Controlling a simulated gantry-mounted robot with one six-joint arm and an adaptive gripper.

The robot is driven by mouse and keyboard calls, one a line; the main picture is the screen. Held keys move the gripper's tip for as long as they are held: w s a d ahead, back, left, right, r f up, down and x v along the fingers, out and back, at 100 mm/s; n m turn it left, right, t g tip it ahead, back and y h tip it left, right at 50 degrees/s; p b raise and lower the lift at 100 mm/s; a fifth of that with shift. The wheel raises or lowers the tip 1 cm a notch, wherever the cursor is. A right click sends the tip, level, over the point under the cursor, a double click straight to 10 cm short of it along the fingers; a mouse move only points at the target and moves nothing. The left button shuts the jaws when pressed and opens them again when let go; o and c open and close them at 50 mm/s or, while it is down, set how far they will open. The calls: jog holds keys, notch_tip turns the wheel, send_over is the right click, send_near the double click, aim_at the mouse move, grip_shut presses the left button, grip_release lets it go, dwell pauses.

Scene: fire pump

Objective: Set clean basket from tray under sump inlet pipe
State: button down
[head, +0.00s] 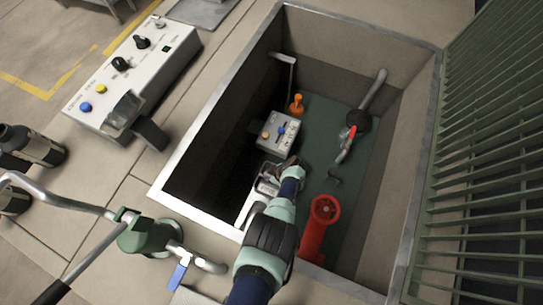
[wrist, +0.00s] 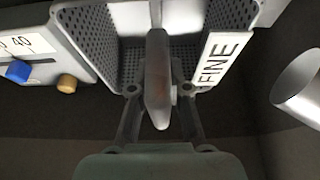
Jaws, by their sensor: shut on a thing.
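My gripper (head: 285,168) reaches down into the sump pit. In the wrist view, my gripper (wrist: 159,90) is shut on the upright grey handle of a basket. The basket (wrist: 103,48) has grey perforated walls and floor and a white label reading "FINE". In the head view, a metallic basket shape (head: 267,184) shows beside the gripper, partly covered by my arm. A light grey pipe end (wrist: 300,88) is at the right of the wrist view, apart from the basket. I cannot tell whether the basket touches the surface below, nor which pipe is the inlet. No tray is clearly identifiable.
A grey box (head: 278,132) with coloured knobs stands close to the basket. An orange object (head: 297,104), a red-topped fitting (head: 325,209) and a grey pipe (head: 374,88) are in the pit. The metal pit rim (head: 205,127) surrounds my arm. Green floor shows at the right.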

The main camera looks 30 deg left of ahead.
notch_tip(320, 180, down, 7)
jog(key=b, duration=0.6)
jog(key=shift+f, duration=0.1)
jog(key=shift+r+p, duration=0.25)
jog(key=shift+p, duration=0.05)
jog(key=shift+f, duration=0.2)
jog(key=c, duration=1.1)
grip_release()
jog(key=shift+c, duration=0.2)
jog(key=shift+r, duration=0.15)
jog(key=shift+r+p, duration=0.3)
jog(key=shift+r, duration=0.05)
jog(key=p+v, duration=0.4)
jog(key=v, duration=0.1)
jog(key=shift+d+p, duration=0.15)
jog(key=shift+p, duration=0.25)
